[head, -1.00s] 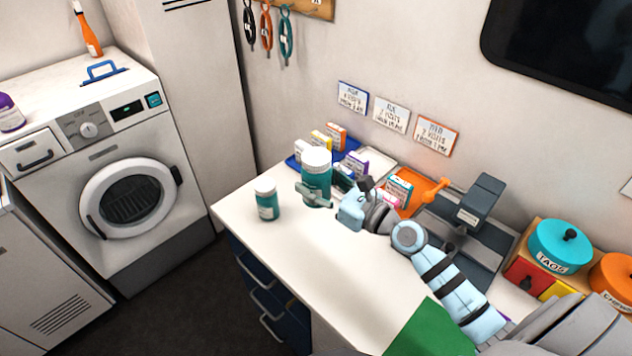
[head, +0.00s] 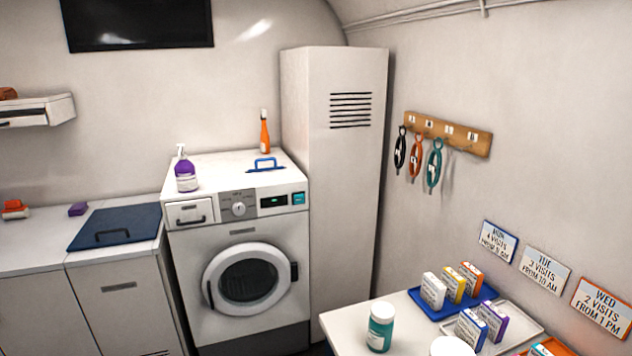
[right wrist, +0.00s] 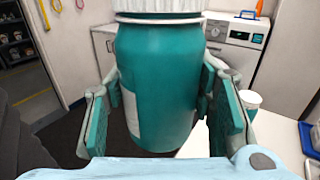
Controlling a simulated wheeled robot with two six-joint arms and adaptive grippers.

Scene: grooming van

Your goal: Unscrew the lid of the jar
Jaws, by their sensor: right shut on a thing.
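A large teal jar (right wrist: 158,85) with a ribbed white lid (right wrist: 160,6) fills the middle of the right wrist view, upright, with a pale label on its left side. My right gripper (right wrist: 160,112) is shut on the jar's body, a finger on each side, below the lid. The lid is on the jar, and its top is cut off in that view. In the head view only the white lid top (head: 452,347) shows at the bottom edge. My left gripper is in neither current view.
A smaller teal jar with a white lid (head: 380,327) stands on the white counter (head: 345,325), left of the large jar. Small boxes stand on a blue tray (head: 425,305) and a white tray (head: 525,325) behind. A washing machine (head: 240,260) stands farther left.

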